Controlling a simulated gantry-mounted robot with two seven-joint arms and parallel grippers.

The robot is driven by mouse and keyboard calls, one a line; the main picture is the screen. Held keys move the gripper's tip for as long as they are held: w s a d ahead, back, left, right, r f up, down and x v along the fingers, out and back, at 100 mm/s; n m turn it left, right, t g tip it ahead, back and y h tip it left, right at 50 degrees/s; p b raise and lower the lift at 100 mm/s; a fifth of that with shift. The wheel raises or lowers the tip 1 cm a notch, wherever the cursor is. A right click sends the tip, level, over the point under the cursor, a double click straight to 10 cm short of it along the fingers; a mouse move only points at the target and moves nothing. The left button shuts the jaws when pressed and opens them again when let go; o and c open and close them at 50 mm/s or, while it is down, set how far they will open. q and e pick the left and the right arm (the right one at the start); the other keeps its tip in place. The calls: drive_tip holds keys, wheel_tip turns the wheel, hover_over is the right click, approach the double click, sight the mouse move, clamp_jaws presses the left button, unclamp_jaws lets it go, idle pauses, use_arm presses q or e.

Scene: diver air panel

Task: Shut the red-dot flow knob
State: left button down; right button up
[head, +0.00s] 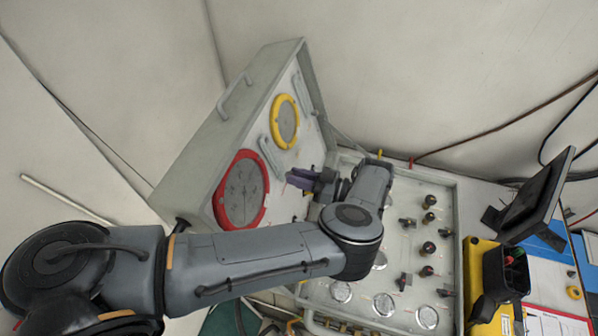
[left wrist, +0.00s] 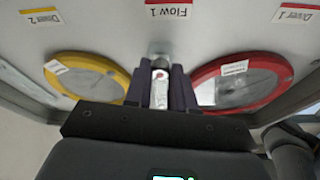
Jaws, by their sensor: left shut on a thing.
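The red-dot flow knob (left wrist: 160,88) shows in the left wrist view as a pale bar with a red dot, between the two dark purple fingers of my left gripper (left wrist: 159,92). The fingers are shut on it. A red-edged "Flow 1" label (left wrist: 168,10) sits on the panel in line with the knob. In the head view my left gripper (head: 303,180) reaches the inner face of the raised lid, beside the red-ringed gauge (head: 240,190). The knob is hidden there by the gripper. My right gripper is not in view.
A yellow-ringed gauge (head: 285,121) is on the lid beyond the red one. The case's base panel (head: 400,262) carries several black knobs and small gauges below my left forearm. A yellow box (head: 482,262) and a dark screen (head: 532,198) stand to the right.

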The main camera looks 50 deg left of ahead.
use_arm(q)
drive_tip(key=shift+m+t, duration=0.3)
drive_tip(key=shift+m, duration=0.4)
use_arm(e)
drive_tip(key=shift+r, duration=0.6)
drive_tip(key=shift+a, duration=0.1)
use_arm(q)
drive_tip(key=c, duration=1)
unclamp_jaws()
drive_tip(key=shift+o, duration=0.2)
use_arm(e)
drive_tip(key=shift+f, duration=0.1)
use_arm(q)
drive_tip(key=b+v, duration=0.6)
drive_tip(key=v, duration=0.5)
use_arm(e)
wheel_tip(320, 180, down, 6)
use_arm(q)
drive_tip(key=shift+s, duration=0.1)
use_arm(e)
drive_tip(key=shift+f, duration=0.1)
